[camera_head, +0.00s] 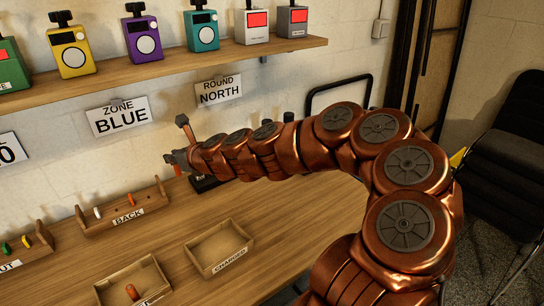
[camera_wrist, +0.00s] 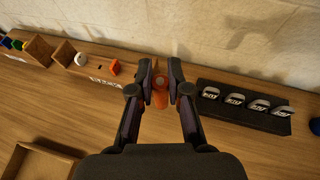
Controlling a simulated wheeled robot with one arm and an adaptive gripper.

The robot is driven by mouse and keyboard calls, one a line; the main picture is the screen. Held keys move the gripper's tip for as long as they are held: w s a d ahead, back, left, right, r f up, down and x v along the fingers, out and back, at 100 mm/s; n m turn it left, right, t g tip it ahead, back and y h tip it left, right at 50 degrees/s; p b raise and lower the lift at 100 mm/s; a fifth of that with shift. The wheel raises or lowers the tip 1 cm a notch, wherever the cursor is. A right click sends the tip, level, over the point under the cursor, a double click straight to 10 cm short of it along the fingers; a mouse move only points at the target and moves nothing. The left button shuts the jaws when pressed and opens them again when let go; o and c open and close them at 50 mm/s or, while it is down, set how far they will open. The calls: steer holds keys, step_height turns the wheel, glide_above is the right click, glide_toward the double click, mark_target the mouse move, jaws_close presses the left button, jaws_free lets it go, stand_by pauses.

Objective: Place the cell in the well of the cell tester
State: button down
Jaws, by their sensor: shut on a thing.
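My gripper (camera_wrist: 160,84) is shut on an orange cell (camera_wrist: 160,98), which stands between the two fingertips. In the head view my gripper (camera_head: 177,158) is above the table near the wall, and a little orange of the cell (camera_head: 178,170) shows under it. A long black fixture (camera_wrist: 219,109) with several labelled metal parts lies to the right of the gripper in the wrist view. I cannot tell whether it is the cell tester, and no well is clear. In the head view my arm hides most of that area; a black base (camera_head: 204,184) shows below it.
A wooden rack labelled BACK (camera_head: 95,228) holds white and orange pieces left of my gripper. Two wooden trays stand nearer: CHARGED (camera_head: 213,269) is empty, and another (camera_head: 113,292) holds an orange cell. A shelf (camera_head: 160,71) with coloured devices is above. The table's front right is clear.

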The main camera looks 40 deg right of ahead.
steer(key=s+d+f+m+h+b, duration=0.2)
steer(key=s+d+b, duration=0.3)
steer(key=d, duration=0.6)
steer(key=s+d+f+m+h+b, duration=0.2)
steer(key=s+d+h+b, duration=0.15)
steer(key=s+d, duration=0.55)
steer(key=s+d+f+m+h+b, duration=0.15)
steer(key=s+d+b, duration=0.3)
steer(key=d, duration=0.85)
steer(key=shift+t, duration=0.3)
steer(key=w+d+f+b, duration=0.1)
steer(key=w+d, duration=0.2)
steer(key=w, duration=0.1)
steer(key=w+d+f+b, duration=0.1)
steer(key=w+d+f, duration=0.1)
steer(key=w+d, duration=0.1)
steer(key=w+d+f+b, duration=0.1)
steer(key=w+d+f, duration=0.1)
steer(key=w, duration=0.4)
steer(key=shift+d, duration=0.85)
steer(key=shift+r, duration=0.15)
steer(key=c, duration=1.1)
jaws_free()
steer(key=shift+c, duration=0.2)
